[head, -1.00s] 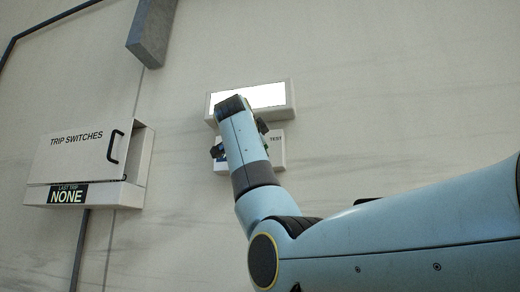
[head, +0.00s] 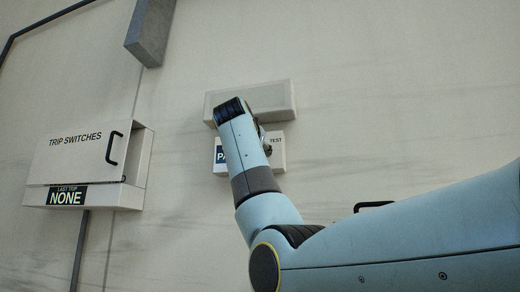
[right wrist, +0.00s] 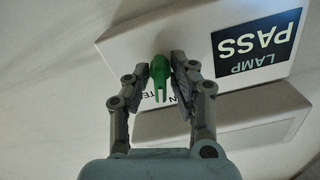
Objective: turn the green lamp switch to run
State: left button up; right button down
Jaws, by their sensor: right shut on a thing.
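The green lamp switch (right wrist: 160,78) is a small green knob on a white wall box (right wrist: 128,38), seen upside down in the right wrist view. My right gripper (right wrist: 167,75) is shut on it, one finger on each side. A dark sign on the box reads LAMP PASS (right wrist: 257,40). Part of the lettering by the knob is hidden by the fingers. In the head view the box (head: 279,160) shows a TEST mark, and my right arm hides the knob. My left gripper is not in view.
An unlit lamp panel (head: 275,97) sits just above the switch box. A grey block (head: 150,30) juts out at upper left.

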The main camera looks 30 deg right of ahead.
jog(key=shift+r+n+p, duration=0.15)
jog(key=shift+n+p, duration=0.2)
jog(key=shift+n, duration=1.25)
jog(key=c, duration=1.4)
grip_release()
jog(key=shift+o, duration=0.2)
jog(key=v, duration=1.2)
